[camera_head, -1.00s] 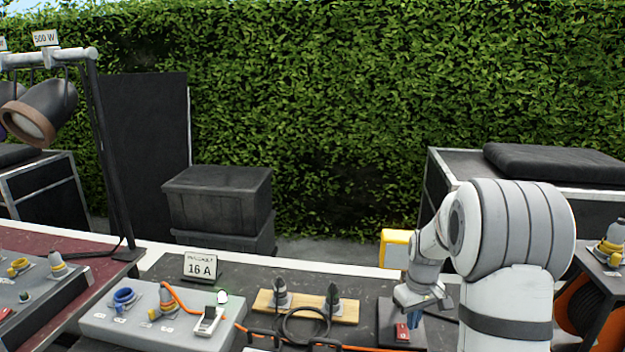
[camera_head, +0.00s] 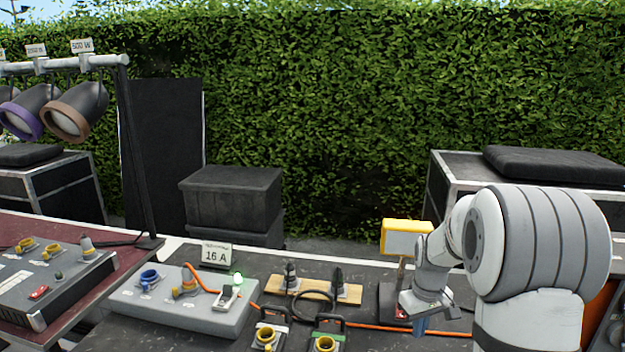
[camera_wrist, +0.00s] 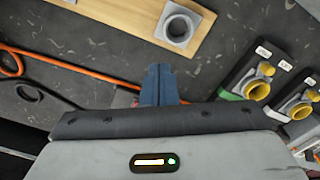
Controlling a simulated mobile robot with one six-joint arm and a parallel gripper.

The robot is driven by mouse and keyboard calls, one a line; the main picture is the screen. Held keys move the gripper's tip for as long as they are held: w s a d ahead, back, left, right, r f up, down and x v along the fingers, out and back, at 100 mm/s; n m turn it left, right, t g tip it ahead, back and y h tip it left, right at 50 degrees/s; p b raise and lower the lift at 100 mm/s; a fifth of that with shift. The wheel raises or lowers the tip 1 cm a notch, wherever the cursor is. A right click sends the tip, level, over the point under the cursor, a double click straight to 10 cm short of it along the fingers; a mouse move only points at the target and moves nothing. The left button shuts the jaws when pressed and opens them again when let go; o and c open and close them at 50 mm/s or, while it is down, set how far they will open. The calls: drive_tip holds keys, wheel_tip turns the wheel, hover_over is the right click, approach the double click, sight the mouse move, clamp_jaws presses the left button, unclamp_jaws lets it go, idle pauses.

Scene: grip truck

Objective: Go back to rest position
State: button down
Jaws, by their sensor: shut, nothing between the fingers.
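My gripper (camera_head: 421,327) hangs at the end of my arm on the right of the head view, above the dark table top. In the wrist view its blue fingers (camera_wrist: 158,86) lie together with nothing between them. They point at the dark surface and an orange cable. The head view shows the gripper in front of a yellow-framed lamp (camera_head: 405,238) on a dark base, which it partly hides. I cannot tell its exact height above the table.
A wooden board (camera_head: 312,291) with two dark plugs lies left of my gripper. Two yellow-socket boxes (camera_head: 326,344) stand near the front. A grey socket panel (camera_head: 150,305) with a lit green light and a 16 A sign (camera_head: 216,254) are further left. An orange cable (camera_head: 380,327) crosses the table.

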drive_tip(key=s+a+r+m+t, duration=0.1)
drive_tip(key=s+a+r, duration=0.2)
drive_tip(key=s, duration=0.5)
drive_tip(key=s+a+r+m+t, duration=0.1)
drive_tip(key=s+a+r, duration=0.2)
drive_tip(key=s, duration=0.4)
drive_tip(key=s+a+r+m+t, duration=0.1)
drive_tip(key=s+a+r, duration=0.2)
drive_tip(key=s+r, duration=0.2)
drive_tip(key=s, duration=0.3)
drive_tip(key=shift+s+a+r, duration=0.2)
drive_tip(key=shift+s, duration=0.1)
